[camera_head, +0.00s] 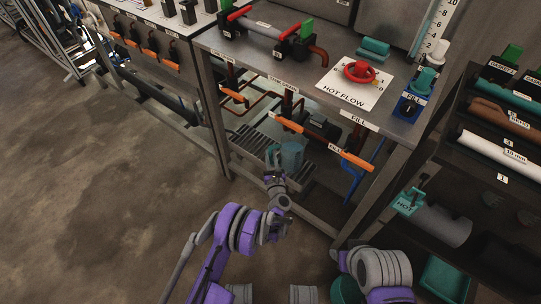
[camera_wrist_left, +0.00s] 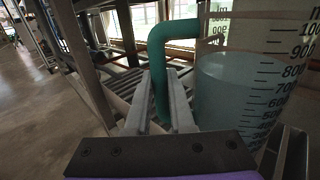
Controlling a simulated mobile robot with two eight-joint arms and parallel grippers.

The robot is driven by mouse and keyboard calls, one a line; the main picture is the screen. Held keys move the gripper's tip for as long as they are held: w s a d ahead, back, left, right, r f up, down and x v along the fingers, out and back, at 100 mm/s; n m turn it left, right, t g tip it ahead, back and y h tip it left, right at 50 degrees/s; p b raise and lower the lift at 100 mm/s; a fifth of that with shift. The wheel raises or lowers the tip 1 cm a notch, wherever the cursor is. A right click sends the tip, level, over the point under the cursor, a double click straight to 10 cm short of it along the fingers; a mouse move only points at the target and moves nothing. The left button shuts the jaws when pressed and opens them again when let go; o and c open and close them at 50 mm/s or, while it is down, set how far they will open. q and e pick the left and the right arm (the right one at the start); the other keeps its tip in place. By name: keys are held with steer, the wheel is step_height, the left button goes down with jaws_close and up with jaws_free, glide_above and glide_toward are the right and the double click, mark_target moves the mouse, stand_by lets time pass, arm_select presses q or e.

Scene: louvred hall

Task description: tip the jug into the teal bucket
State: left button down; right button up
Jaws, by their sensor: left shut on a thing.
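The jug (camera_head: 291,156) is clear with a graduated scale and bluish liquid, and stands about upright low under the bench. In the left wrist view the jug (camera_wrist_left: 243,88) is at the right, its liquid near the 800 mark, with its teal handle (camera_wrist_left: 159,60) between my fingers. My left gripper (camera_head: 274,170) is shut on that handle; its fingers also show in the left wrist view (camera_wrist_left: 160,98). A round teal vessel (camera_head: 345,290), probably the teal bucket, shows at the bottom edge, partly hidden by my right arm.
A slatted grate (camera_head: 252,141) lies under the metal bench (camera_head: 300,75), whose legs and orange-handled pipes are close to my left arm. A shelf rack (camera_head: 495,135) stands right, with a teal bin (camera_head: 443,276) low down. The floor (camera_head: 110,190) at left is clear.

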mark_target(271, 151)
arm_select(q)
steer(key=shift+r, duration=0.1)
steer(key=shift+r+p, duration=0.75)
steer(key=shift+r, duration=1.2)
